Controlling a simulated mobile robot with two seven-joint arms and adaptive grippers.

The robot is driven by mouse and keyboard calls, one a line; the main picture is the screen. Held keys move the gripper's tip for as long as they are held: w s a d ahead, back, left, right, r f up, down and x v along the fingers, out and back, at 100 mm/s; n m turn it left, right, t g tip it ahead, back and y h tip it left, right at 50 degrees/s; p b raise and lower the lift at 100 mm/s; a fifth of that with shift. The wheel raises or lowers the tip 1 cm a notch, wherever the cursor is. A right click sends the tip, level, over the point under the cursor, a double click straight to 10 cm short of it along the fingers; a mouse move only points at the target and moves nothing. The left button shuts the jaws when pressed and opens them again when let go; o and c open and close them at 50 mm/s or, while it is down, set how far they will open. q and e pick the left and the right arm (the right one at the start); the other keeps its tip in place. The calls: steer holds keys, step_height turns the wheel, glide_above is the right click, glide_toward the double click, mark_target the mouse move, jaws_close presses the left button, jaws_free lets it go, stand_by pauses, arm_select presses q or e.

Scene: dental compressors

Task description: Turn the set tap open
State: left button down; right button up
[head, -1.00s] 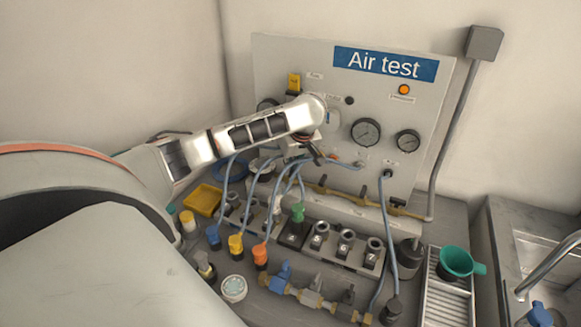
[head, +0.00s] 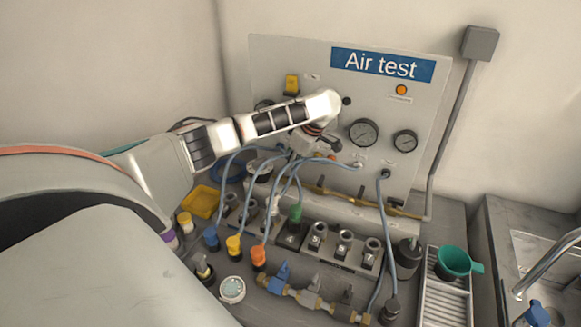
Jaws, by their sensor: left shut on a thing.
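My left gripper (head: 324,145) is against the lower middle of the white "Air test" panel (head: 285,65), left of the large gauge (head: 363,132). It is shut on a small part there, which appears to be the set tap. The gripper and wrist hide most of that part, so I cannot tell its angle. Blue hoses (head: 297,180) fan out just below the gripper, and I cannot tell whether they touch it. My right gripper is not in view.
Below the panel, a row of numbered black sockets (head: 344,242) carries several coloured plugs. In front lies a brass pipe (head: 310,299) with a blue lever (head: 279,277). A yellow tray (head: 201,203) is at left. A green cup (head: 453,262) and a sink (head: 535,250) are at right.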

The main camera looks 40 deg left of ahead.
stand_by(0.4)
arm_select(q)
steer(key=c, duration=2.1)
jaws_free()
steer(key=shift+c, duration=0.2)
steer(key=shift+w+d+r, duration=0.25)
steer(key=shift+d+r, duration=0.05)
steer(key=shift+r, duration=0.35)
steer(key=shift+v, duration=3.05)
steer(key=shift+s+a, duration=0.1)
steer(key=shift+s, duration=0.1)
